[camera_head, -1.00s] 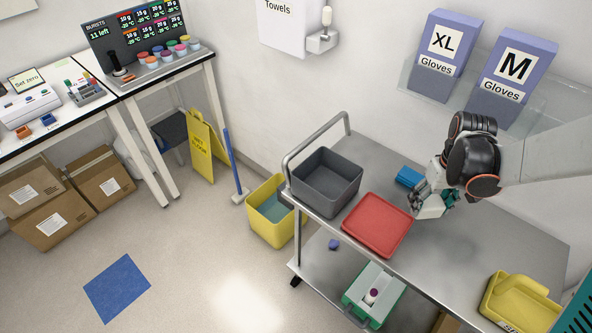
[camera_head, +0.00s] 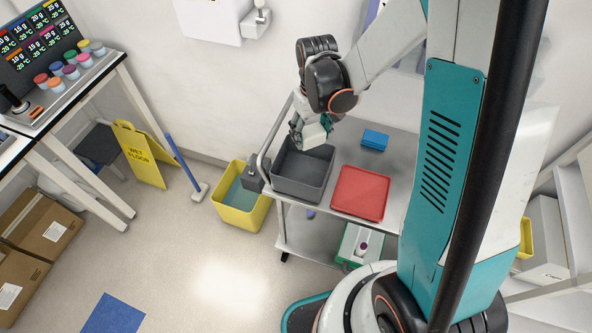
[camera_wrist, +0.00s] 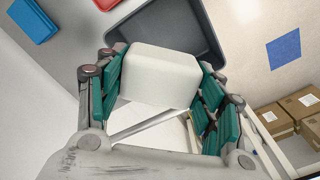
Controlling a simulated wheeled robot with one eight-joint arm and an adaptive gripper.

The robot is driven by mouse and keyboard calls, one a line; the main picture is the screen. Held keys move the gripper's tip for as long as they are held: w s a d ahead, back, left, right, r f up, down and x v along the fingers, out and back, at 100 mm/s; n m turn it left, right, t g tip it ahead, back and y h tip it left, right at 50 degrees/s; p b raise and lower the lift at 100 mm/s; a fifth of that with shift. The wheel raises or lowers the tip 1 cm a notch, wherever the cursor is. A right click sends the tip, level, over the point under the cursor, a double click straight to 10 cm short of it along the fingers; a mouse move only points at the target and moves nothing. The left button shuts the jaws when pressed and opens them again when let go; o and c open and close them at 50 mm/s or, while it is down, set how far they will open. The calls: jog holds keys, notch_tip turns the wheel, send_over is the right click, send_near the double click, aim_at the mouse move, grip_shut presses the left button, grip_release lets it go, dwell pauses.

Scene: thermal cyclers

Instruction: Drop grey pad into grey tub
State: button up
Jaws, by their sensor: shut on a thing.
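My gripper (camera_head: 303,122) is shut on a pale, nearly white block with rounded edges, the grey pad (camera_head: 314,136). In the wrist view, the pad (camera_wrist: 158,76) sits between the two teal-padded fingers of my gripper (camera_wrist: 160,92). The grey tub (camera_head: 298,190) stands at the left end of the metal cart, open at the top. I cannot tell the pad's exact height above the tub.
A red tray (camera_head: 360,192) lies right of the tub on the cart, with a blue block (camera_head: 374,140) behind it. A metal handle rises at the cart's left end. A yellow bin (camera_head: 240,212) stands on the floor beside it.

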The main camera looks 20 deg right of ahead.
jog(key=shift+f+b, duration=1.3)
jog(key=shift+f, duration=1.3)
jog(key=o, duration=1.2)
jog(key=shift+r, duration=0.15)
notch_tip(320, 180, up, 12)
jog(key=shift+f, duration=0.1)
